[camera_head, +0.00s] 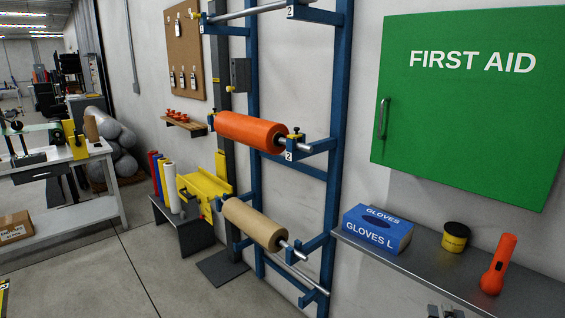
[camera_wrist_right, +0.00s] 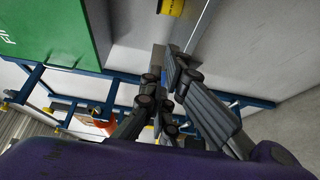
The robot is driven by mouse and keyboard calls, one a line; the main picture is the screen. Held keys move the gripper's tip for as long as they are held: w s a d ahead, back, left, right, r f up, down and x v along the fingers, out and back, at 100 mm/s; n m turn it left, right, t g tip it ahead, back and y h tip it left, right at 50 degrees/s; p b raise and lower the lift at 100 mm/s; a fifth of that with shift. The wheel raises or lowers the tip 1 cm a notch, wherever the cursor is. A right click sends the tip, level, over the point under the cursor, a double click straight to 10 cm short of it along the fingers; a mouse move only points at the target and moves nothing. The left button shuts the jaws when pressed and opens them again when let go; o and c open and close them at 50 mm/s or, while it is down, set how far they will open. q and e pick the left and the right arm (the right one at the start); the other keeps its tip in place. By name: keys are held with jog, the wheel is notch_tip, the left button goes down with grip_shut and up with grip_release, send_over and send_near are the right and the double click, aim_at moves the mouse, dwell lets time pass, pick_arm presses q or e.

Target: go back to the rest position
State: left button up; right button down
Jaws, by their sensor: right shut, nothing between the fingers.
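My right gripper (camera_head: 445,311) just shows at the bottom edge of the head view, in front of the grey shelf (camera_head: 400,243). In the right wrist view my right gripper (camera_wrist_right: 166,58) has its dark fingers closed together with nothing between them. Its fingertips are near the shelf's edge in that picture; I cannot tell the exact gap. My left gripper is in neither view.
On the shelf are a blue gloves box (camera_head: 377,229), a yellow-black tub (camera_head: 456,237) and an orange flashlight (camera_head: 498,264). A green first aid cabinet (camera_head: 460,110) hangs above. A blue rack (camera_head: 338,120) holds an orange roll (camera_head: 250,132) and a tan roll (camera_head: 253,222).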

jog(key=s+a+f+m+g+y+p, duration=0.1)
jog(key=s+a+f+m+y, duration=0.15)
jog(key=f, duration=0.25)
jog(key=s+a+f+m+g+y, duration=0.1)
jog(key=s+a+f+m+g, duration=0.1)
jog(key=s+a+f+m, duration=0.3)
jog(key=s+a+f+m+g+y+p, duration=0.1)
jog(key=a+f, duration=0.1)
jog(key=f, duration=0.4)
pick_arm(q)
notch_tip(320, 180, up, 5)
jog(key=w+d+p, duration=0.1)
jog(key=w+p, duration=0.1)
jog(key=p, duration=0.1)
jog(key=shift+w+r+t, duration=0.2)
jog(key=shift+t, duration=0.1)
pick_arm(e)
jog(key=s+a+f+m+g+y, duration=0.1)
jog(key=s+f, duration=0.4)
jog(key=s, duration=0.6)
jog(key=s+a+f+m+g+y, duration=0.1)
jog(key=s+a+f+m+g, duration=0.2)
jog(key=s, duration=0.8)
jog(key=shift+a+f+m, duration=0.45)
jog(key=shift+a+f, duration=0.5)
jog(key=shift+a, duration=0.65)
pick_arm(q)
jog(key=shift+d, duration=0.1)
